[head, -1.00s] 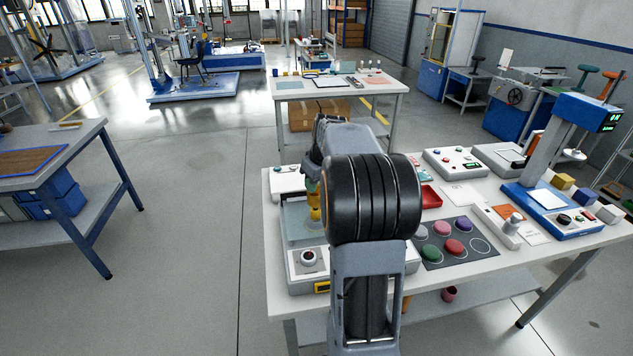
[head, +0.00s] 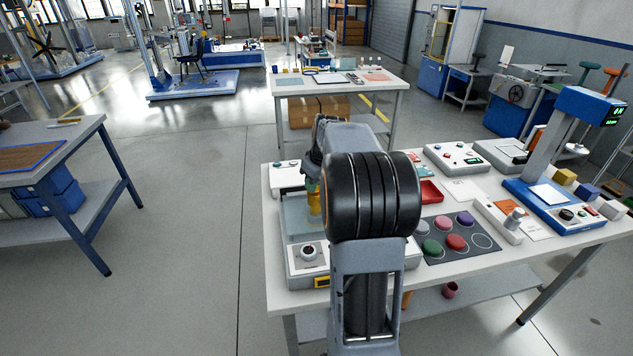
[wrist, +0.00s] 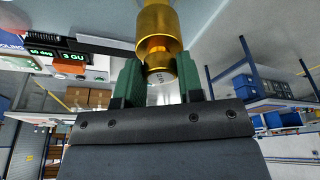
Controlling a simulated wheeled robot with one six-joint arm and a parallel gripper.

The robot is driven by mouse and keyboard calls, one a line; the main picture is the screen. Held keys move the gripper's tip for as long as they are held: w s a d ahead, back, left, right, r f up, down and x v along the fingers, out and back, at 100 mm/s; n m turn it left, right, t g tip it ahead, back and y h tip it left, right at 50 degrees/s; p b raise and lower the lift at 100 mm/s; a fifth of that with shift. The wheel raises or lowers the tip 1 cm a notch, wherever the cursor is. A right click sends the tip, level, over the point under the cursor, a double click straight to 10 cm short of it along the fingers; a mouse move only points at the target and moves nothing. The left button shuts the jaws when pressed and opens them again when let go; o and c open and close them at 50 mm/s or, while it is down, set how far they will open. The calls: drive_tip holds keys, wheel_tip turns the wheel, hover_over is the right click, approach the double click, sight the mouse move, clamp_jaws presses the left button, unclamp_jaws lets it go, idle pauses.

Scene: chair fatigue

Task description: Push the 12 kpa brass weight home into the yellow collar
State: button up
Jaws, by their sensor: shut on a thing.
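The brass weight (wrist: 158,25) is a shiny gold cylinder with a narrower waist, seen in the wrist view at top centre. My gripper (wrist: 160,84) has green fingers on both sides of its narrower end and is shut on it. In the head view a gold piece (head: 314,203) shows just left of my arm, above a pale blue-grey plate of the grey machine (head: 290,268). I cannot tell there where the weight ends and the yellow collar begins. My arm hides much of that spot, and how deep the weight sits cannot be seen.
Right of my arm lie a dark mat (head: 482,226) with coloured discs, a red tray (head: 431,191) and a blue press stand (head: 551,160). The floor left of the bench is clear.

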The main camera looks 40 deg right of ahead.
drive_tip(key=shift+f, duration=0.1)
drive_tip(key=o, duration=0.9)
drive_tip(key=shift+o, duration=0.2)
drive_tip(key=shift+f, duration=0.1)
drive_tip(key=v, duration=1.4)
